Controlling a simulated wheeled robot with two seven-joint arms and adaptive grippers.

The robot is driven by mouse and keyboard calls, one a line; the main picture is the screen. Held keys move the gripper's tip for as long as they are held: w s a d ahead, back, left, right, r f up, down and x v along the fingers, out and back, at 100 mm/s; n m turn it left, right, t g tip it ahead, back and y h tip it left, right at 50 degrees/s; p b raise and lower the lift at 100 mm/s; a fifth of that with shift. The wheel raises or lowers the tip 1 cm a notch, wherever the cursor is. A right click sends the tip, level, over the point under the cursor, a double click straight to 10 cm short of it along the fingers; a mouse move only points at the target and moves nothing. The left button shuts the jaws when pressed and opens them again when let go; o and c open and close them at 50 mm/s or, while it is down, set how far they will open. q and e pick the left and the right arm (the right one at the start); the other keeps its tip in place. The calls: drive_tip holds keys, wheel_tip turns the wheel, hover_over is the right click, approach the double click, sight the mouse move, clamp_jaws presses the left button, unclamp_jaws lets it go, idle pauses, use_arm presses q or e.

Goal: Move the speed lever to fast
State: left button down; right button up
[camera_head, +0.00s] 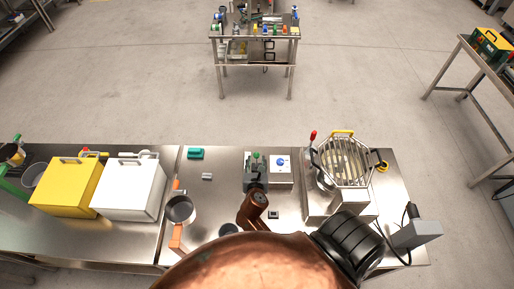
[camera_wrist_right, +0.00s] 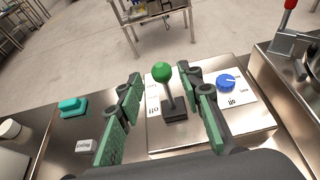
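A lever with a green ball knob (camera_wrist_right: 162,72) stands on a dark square base on a steel control box (camera_wrist_right: 240,130). The lever looks close to upright, with a slight lean left in the wrist view. A white label with printed words lies beside its base, partly hidden by my finger. My right gripper (camera_wrist_right: 165,95) is open, its green-padded fingers on either side of the lever, with gaps to it. In the head view my right gripper (camera_head: 256,178) is at the control box, and the green knob (camera_head: 256,154) shows just beyond it. My left gripper is not in view.
A blue dial (camera_wrist_right: 226,82) sits right of the lever on the same box. A steel machine (camera_head: 345,160) with a grille and a red-knobbed lever (camera_head: 313,135) stands to the right. A teal block (camera_head: 195,154) and a pot (camera_head: 180,209) are left on the steel table.

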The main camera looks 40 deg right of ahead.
sight(256, 155)
drive_tip(key=shift+b+x, duration=1.5)
drive_tip(key=shift+x, duration=0.55)
drive_tip(key=shift+p, duration=0.35)
drive_tip(key=shift+w+d, duration=0.1)
drive_tip(key=shift+w, duration=0.05)
drive_tip(key=shift+f, duration=0.1)
drive_tip(key=shift+c, duration=0.3)
